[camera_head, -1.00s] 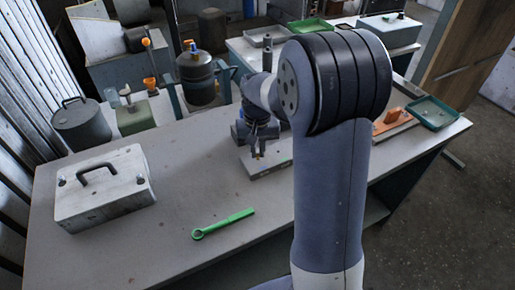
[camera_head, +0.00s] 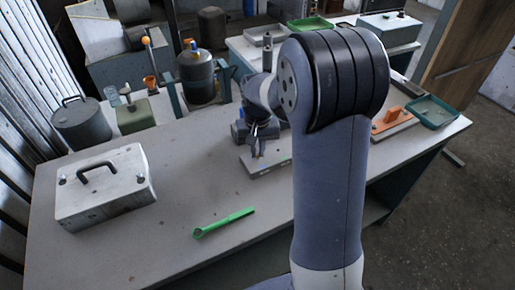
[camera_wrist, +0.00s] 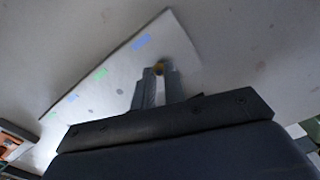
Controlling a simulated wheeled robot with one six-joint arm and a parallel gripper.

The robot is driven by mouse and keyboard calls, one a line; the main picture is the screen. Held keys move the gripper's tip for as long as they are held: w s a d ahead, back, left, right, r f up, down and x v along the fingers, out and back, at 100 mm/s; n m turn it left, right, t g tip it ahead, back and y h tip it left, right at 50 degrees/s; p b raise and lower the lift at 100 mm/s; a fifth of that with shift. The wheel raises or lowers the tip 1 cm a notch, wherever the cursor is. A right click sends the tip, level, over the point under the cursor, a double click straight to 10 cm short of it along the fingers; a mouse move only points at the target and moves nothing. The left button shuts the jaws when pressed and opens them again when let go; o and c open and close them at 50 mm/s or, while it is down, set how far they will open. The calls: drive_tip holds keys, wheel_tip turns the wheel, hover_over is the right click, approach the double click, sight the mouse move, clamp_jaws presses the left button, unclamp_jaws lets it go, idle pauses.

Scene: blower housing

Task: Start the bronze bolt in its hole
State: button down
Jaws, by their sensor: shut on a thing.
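My gripper (camera_head: 258,150) is low over a grey plate or block (camera_head: 268,166) on the workbench. The plate also shows in the wrist view (camera_wrist: 105,98), with blue and green marks along one edge and dark spots that may be holes. The fingertips are near the plate's end. I cannot tell whether the bolt's tip is in a hole; the fingers hide it.
A green wrench (camera_head: 224,223) lies on the bench (camera_head: 165,240) in front. A white case with a black handle (camera_head: 105,187) stands at left. An orange part (camera_head: 392,118) and a green tray (camera_head: 432,112) are at right. My arm hides the bench's middle right.

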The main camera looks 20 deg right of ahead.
sight(257, 153)
drive_tip(key=shift+f, duration=0.1)
drive_tip(key=c, duration=1.4)
unclamp_jaws()
drive_tip(key=shift+o, duration=0.5)
drive_tip(key=o, duration=0.4)
drive_tip(key=shift+r+p, duration=3.2)
drive_tip(key=shift+r, duration=0.85)
